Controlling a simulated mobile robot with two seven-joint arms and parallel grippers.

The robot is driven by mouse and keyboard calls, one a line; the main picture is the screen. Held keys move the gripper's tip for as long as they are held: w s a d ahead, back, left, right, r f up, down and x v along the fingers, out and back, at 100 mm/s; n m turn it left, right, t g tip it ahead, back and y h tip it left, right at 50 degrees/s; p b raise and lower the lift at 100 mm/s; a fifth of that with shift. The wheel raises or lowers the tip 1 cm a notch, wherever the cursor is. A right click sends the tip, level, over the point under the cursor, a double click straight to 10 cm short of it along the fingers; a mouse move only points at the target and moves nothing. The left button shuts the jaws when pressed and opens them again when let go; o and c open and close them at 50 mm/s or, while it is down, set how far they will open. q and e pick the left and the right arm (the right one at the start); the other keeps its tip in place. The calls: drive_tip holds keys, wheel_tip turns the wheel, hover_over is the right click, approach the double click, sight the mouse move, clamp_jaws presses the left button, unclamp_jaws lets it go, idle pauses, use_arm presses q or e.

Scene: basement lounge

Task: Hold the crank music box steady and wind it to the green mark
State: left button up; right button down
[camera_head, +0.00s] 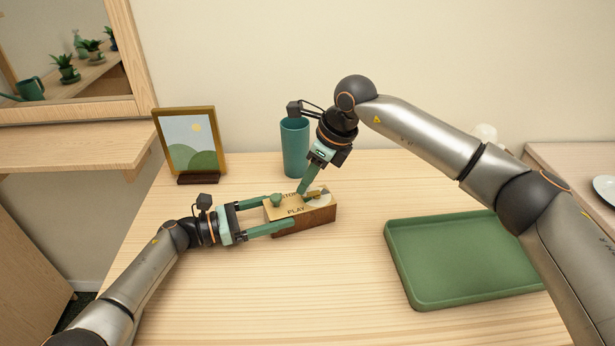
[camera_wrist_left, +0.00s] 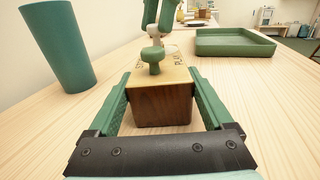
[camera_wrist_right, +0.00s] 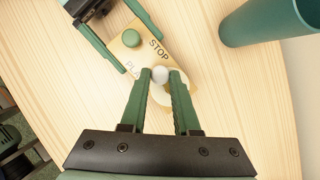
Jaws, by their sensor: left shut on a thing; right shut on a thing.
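The crank music box (camera_head: 309,220) is a wooden block with a tan top marked STOP and PLAY, sitting on the table. A green knob (camera_wrist_right: 131,38) stands on its top, and a pale disc (camera_wrist_right: 177,97) is at its other end. My left gripper (camera_wrist_left: 160,80) is shut on the box, one finger along each side. My right gripper (camera_wrist_right: 160,75) points down over the disc end, shut on the white crank knob (camera_wrist_right: 160,74). The fingers partly cover the disc, and I cannot make out a green mark.
A teal cup (camera_head: 294,148) stands behind the box. A framed picture (camera_head: 190,142) is at the back left. An empty green tray (camera_head: 398,262) lies to the right, under my right arm. The table in front of the box is clear.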

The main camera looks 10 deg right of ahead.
drive_tip(key=shift+s+a+n+g, duration=0.1)
drive_tip(key=shift+s+n+g, duration=0.15)
drive_tip(key=shift+n, duration=0.35)
drive_tip(key=c, duration=0.6)
unclamp_jaws()
drive_tip(key=shift+w, duration=0.1)
drive_tip(key=shift+c, duration=0.2)
drive_tip(key=shift+r, duration=0.1)
drive_tip(key=v, duration=1.2)
use_arm(q)
drive_tip(key=o, duration=1.6)
drive_tip(key=shift+c, duration=0.2)
